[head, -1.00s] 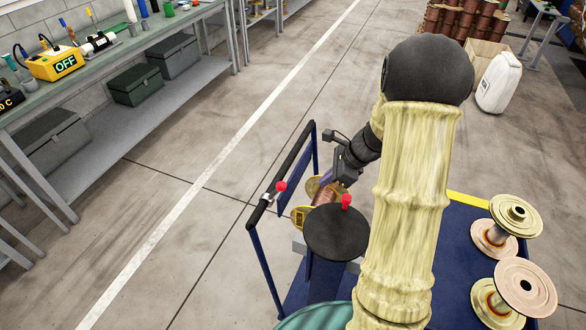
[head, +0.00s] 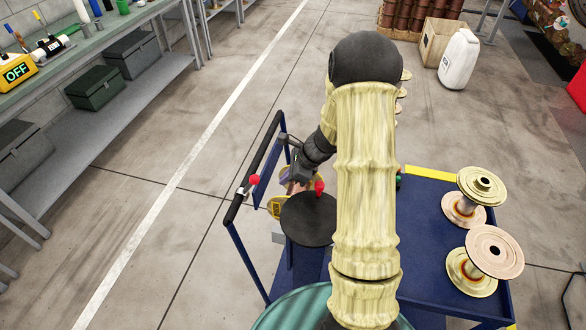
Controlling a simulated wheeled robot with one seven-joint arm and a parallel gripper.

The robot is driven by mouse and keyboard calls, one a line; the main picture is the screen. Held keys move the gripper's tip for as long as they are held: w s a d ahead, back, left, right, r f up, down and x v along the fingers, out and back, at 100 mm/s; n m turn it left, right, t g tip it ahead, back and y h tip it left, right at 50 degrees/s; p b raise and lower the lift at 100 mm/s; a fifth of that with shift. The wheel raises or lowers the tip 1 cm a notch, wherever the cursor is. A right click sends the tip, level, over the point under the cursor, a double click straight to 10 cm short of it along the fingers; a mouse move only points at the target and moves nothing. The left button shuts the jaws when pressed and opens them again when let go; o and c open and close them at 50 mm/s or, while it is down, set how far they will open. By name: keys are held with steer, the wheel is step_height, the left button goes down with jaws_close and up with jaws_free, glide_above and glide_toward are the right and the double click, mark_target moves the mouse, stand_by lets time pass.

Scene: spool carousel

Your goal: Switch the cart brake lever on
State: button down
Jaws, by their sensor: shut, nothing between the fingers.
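The cart (head: 425,232) is blue with a black push handle (head: 262,150) on its left side. A lever with a red ball knob (head: 254,180) sits in a silver clamp on this handle; I take it as the brake lever. Its knob stands up and to the right of the clamp. My gripper (head: 295,182) is shut and empty, a short way right of the red knob, apart from it. Its fingertips are hard to make out against a spool (head: 277,205) with yellow flanges behind the round black disc. My arm hides the middle of the cart.
A black disc (head: 306,222) with a second red knob (head: 319,187) stands close below my gripper. Two spools (head: 482,190) (head: 494,252) stand on the cart's right. A workbench (head: 95,45) is at the left; the floor between is clear.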

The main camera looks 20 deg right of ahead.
mark_target(250, 185)
steer(key=a+p, duration=0.1)
steer(key=w+a+p, duration=0.1)
steer(key=a, duration=0.1)
steer(key=w+a+f, duration=0.1)
steer(key=shift+w+a+p, duration=0.2)
steer(key=shift+a+p, duration=0.15)
steer(key=shift+p, duration=0.05)
steer(key=shift+r, duration=0.15)
steer(key=shift+w+a+r+p, duration=0.1)
steer(key=shift+a+p, duration=0.1)
steer(key=shift+p, duration=0.35)
